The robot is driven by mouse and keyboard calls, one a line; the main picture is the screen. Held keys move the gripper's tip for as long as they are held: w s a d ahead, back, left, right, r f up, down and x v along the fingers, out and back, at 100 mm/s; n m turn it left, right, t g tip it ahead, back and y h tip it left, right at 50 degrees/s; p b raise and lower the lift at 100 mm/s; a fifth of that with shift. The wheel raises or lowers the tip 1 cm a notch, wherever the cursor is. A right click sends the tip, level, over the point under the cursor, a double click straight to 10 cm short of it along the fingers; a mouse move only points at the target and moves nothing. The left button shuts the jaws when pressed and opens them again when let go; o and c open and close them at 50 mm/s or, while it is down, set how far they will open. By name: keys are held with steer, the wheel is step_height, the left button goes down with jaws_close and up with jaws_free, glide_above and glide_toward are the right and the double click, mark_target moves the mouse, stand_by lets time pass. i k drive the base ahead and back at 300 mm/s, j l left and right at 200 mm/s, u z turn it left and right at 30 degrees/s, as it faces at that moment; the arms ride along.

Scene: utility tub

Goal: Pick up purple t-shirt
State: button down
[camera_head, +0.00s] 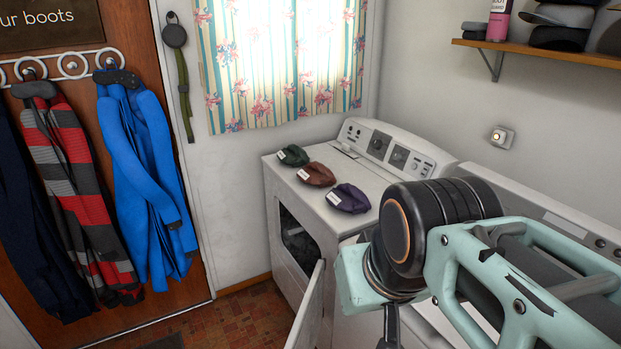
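The purple t-shirt (352,195) is a small dark purple folded bundle with a white label. It lies on the top of the white dryer (305,204), near its front right corner. My arm comes in from the right and ends just right of the purple t-shirt in the picture, apart from it. A dark part of my arm reaches down to the bottom edge of the picture. My gripper's fingers are not visible, so nothing shows of what they hold.
The dryer's front door (309,312) stands open. A second white machine (560,215) stands at right, partly behind my arm. A wall shelf (545,53) is above.

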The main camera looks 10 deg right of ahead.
mark_target(347, 197)
steer(key=z, duration=0.35)
steer(key=k+j+z, duration=0.15)
steer(key=j, duration=0.3)
steer(key=k+j+z, duration=0.2)
steer(key=k+j, duration=0.2)
steer(key=j+z, duration=0.35)
steer(key=j, duration=0.4)
steer(key=j+z, duration=0.3)
steer(key=j, duration=0.45)
steer(key=i+j+z, duration=0.15)
steer(key=j, duration=0.25)
steer(key=i+j+z, duration=0.1)
steer(key=j, duration=0.3)
steer(key=i+j+z, duration=0.1)
steer(key=j, duration=0.25)
steer(key=i+j, duration=0.25)
steer(key=i+j+z, duration=0.15)
steer(key=j, duration=0.3)
